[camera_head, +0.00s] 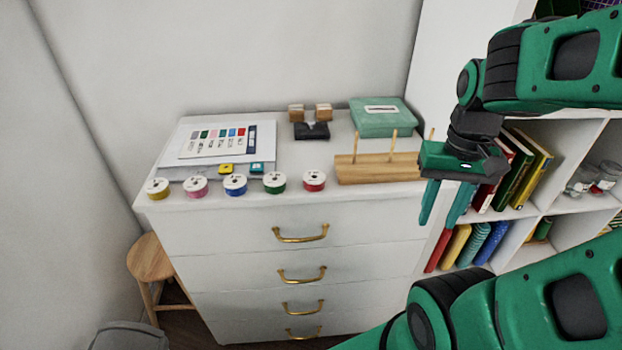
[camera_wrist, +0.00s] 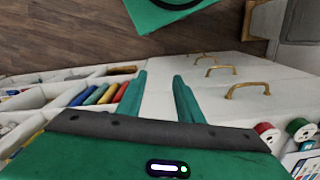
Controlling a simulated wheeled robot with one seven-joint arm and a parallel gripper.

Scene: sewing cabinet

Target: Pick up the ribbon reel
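Several ribbon reels stand in a row along the front of the white cabinet top (camera_head: 225,206) in the head view. From left they are yellow (camera_head: 158,188), pink (camera_head: 195,187), blue (camera_head: 235,185), green (camera_head: 275,183) and red (camera_head: 314,181), each with a white face. The task does not say which one. My gripper (camera_head: 447,205) is right of the cabinet top, in front of the bookshelf, with its fingers pointing down. It is open and empty. The wrist view shows the spread fingers (camera_wrist: 160,85), with the red reel (camera_wrist: 267,132) and green reel (camera_wrist: 299,129) at lower right.
A wooden stand with upright pegs (camera_head: 375,168) lies between the red reel and my gripper. Behind are a green box (camera_head: 383,117), wooden blocks with a black pad (camera_head: 311,130), and a colour chart (camera_head: 215,142). A bookshelf (camera_head: 520,226) stands right; a stool (camera_head: 150,258) stands left.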

